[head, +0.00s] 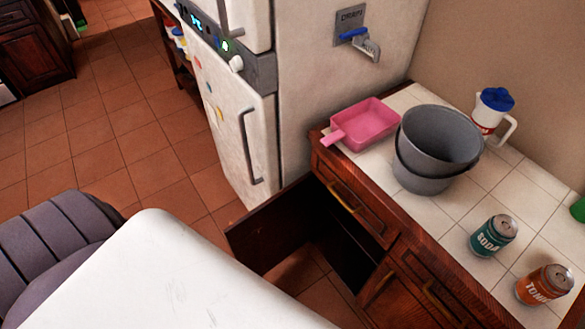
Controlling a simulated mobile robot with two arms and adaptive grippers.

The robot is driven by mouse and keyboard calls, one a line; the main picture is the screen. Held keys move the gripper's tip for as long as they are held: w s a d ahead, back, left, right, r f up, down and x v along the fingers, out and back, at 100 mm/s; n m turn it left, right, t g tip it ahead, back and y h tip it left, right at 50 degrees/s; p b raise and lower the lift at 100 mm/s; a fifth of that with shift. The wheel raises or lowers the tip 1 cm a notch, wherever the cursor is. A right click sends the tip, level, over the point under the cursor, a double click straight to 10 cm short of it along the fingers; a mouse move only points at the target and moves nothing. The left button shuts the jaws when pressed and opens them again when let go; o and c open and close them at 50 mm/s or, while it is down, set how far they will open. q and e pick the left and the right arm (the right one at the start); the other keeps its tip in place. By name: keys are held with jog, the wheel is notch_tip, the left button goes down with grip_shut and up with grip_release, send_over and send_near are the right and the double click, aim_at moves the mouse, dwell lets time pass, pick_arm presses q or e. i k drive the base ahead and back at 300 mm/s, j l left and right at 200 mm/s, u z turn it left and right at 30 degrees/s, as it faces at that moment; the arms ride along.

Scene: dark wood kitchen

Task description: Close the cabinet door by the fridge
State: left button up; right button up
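The cabinet door (262,222) by the fridge stands open, swung out from the dark wood counter cabinet beside the white fridge (225,120). Its dark inner face shows, and a large white rounded shape in the foreground covers its lower part. The cabinet opening (350,248) is dark and sits below a drawer with a brass handle (343,197). I cannot see the door's own handle. Neither of my grippers shows in the head view.
The tiled counter (400,103) holds a pink scoop (362,124), nested grey buckets (440,140), a blue-lidded jug (491,115) and soda and tonic cans (494,236). A grey ribbed shape (50,250) fills the lower left. Bare terracotta floor (150,140) lies left of the fridge.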

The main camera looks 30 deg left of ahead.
aim_at(261, 239)
jog(key=j+z, duration=0.45)
jog(key=k+j+z, duration=0.15)
jog(key=j+z, duration=0.35)
